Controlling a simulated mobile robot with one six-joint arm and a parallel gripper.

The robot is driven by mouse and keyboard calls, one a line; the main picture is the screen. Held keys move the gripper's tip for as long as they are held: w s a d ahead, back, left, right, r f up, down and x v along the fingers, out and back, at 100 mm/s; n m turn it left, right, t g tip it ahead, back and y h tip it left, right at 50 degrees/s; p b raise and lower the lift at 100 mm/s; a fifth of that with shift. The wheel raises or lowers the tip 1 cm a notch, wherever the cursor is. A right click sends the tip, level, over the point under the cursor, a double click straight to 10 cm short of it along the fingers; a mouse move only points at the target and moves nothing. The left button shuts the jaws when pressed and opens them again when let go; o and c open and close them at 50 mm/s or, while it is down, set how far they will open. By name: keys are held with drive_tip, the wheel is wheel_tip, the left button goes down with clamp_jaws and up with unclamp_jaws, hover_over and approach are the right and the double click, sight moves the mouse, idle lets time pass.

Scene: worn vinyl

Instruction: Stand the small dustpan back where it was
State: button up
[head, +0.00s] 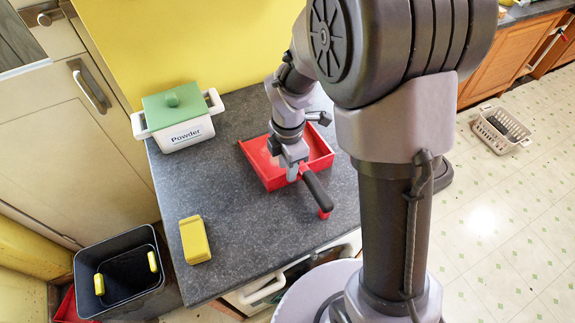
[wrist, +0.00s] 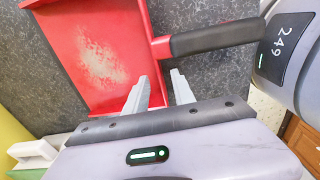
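The small red dustpan (head: 321,150) lies on the dark countertop, its black handle (head: 316,190) pointing to the front right and ending in a red tip. In the wrist view the dustpan's red pan (wrist: 65,45) has a pale, dusty patch on it, and the handle (wrist: 215,37) runs off to the right. My gripper (head: 293,173) is over the dustpan, near where the handle joins the pan. Contact with the dustpan cannot be told.
A white box with a green lid, marked Powder (head: 185,133), stands at the back left of the counter (head: 235,225). A yellow block (head: 194,240) lies near the left edge. A dark bin (head: 120,278) stands on the floor at left. A pale basket (head: 502,130) is on the floor at right.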

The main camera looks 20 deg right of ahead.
drive_tip(key=shift+r+p, duration=1.45)
drive_tip(key=shift+r, duration=0.25)
wheel_tip(320, 180, up, 17)
drive_tip(key=p, duration=0.5)
drive_tip(key=shift+d+r+p, duration=0.15)
drive_tip(key=shift+r+p, duration=0.05)
drive_tip(key=shift+p, duration=0.15)
